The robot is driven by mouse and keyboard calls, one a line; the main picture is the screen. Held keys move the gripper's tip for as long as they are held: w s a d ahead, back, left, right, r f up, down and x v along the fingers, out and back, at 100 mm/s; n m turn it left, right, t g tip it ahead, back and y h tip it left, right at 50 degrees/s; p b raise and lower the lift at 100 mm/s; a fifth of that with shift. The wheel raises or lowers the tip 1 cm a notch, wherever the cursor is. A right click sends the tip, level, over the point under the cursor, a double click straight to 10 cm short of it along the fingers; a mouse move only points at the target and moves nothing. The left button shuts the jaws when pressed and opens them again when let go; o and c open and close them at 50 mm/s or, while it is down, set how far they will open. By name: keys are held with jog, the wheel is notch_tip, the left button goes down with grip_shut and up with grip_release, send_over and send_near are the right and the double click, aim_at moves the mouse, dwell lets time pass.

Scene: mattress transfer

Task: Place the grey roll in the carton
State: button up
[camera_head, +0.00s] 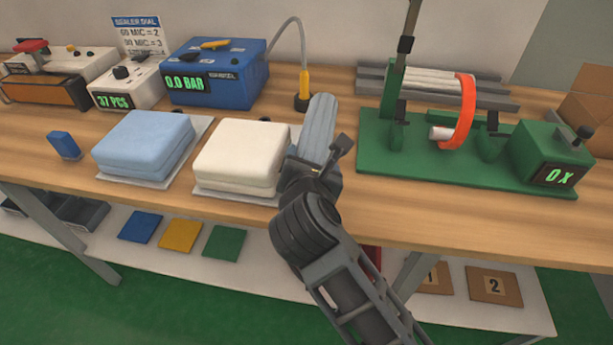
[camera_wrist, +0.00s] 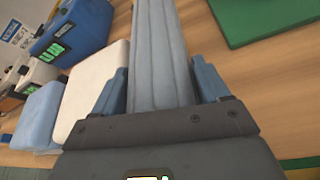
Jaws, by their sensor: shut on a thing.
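My gripper (camera_head: 310,172) is shut on the grey roll (camera_head: 320,125), a long blue-grey ribbed piece. In the head view the roll points up and away from the gripper, beside the cream mattress. In the wrist view the grey roll (camera_wrist: 158,55) runs from between the two fingers of my gripper (camera_wrist: 160,88) to the top edge. A brown carton (camera_head: 590,115) shows only partly at the far right edge of the head view, beyond the green machine. Its inside cannot be seen.
A blue mattress (camera_head: 143,142) and a cream mattress (camera_head: 238,155) lie on thin boards at the left. The green machine (camera_head: 430,170) with an orange ring covers the right of the bench. A blue pump box (camera_head: 213,75) stands behind. Bare wood (camera_head: 420,215) lies in front of the machine.

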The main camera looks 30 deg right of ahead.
jog(key=shift+w+a+f, duration=0.25)
jog(key=shift+w+f, duration=0.05)
jog(key=shift+w, duration=0.1)
jog(key=shift+f, duration=1.95)
jog(key=o, duration=1)
jog(key=shift+s, duration=0.1)
jog(key=v, duration=1.2)
